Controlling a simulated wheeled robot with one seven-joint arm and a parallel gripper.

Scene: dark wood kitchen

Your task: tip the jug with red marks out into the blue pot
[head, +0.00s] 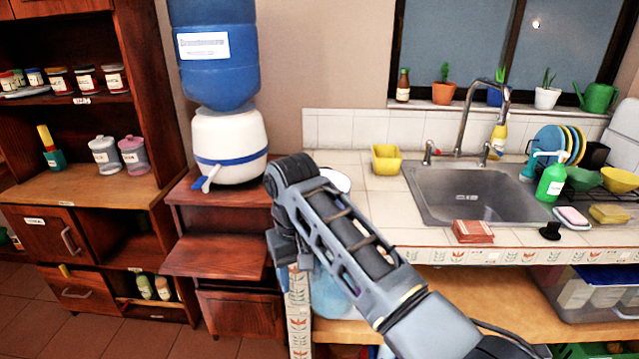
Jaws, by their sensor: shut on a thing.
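A small blue pot (495,97) with a plant stands on the window sill, behind the tap; the tap partly covers it. My gripper (303,262) points down at the left end of the counter, mostly hidden by my own arm. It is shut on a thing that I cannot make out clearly. A pale blue rounded thing (335,297) shows beside and below the gripper, partly behind the arm. A white round thing (336,179) shows just behind the arm at the counter's left end. No red marks are visible on either, so I cannot tell which is the jug.
A sink (475,192) with a tall tap (483,110) lies below the window. A yellow container (386,158), red-brown blocks (472,231) and a green bottle (551,181) stand on the counter. A water dispenser (228,145) stands left of my arm. The counter left of the sink is mostly clear.

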